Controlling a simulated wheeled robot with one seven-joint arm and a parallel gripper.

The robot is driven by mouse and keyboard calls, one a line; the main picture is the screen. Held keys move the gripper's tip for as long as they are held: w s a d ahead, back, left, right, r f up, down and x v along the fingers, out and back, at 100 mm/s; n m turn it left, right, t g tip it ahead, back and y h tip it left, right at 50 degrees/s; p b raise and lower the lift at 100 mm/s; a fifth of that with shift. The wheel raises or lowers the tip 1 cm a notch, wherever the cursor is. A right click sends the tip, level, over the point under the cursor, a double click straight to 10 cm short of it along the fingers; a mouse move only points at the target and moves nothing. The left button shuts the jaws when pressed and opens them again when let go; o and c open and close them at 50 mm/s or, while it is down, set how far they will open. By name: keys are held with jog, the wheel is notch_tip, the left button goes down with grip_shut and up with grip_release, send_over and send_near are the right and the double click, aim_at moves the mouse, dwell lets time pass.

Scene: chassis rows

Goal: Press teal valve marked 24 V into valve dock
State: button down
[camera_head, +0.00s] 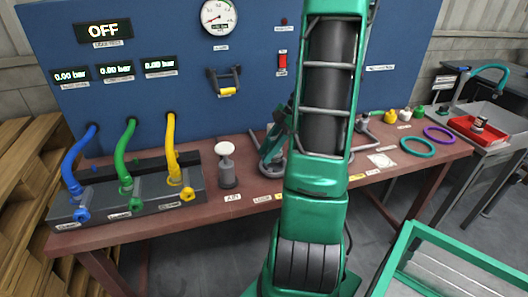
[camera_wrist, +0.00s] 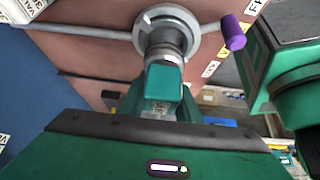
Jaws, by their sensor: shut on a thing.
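My gripper (camera_wrist: 163,108) is shut on the teal valve (camera_wrist: 164,82) in the wrist view. The valve is a small teal block with a pale label, too small to read. Just beyond it is a round metal fitting with a grey ring and a ribbed neck (camera_wrist: 166,38), apparently the valve dock. The valve's end lines up with the neck and seems to meet it; I cannot tell how deep it sits. In the head view a green part of my arm end (camera_head: 271,148) shows over the bench, and my arm hides much of that spot.
A metal rod with a purple end (camera_wrist: 235,32) crosses by the fitting. On the red-brown bench (camera_head: 215,208) stand a hose block (camera_head: 130,210) and a white-topped post (camera_head: 226,165). At right are teal (camera_head: 417,147) and purple (camera_head: 439,134) rings and a red tray (camera_head: 478,130).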

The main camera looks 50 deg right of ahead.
jog(key=shift+f, duration=1.1)
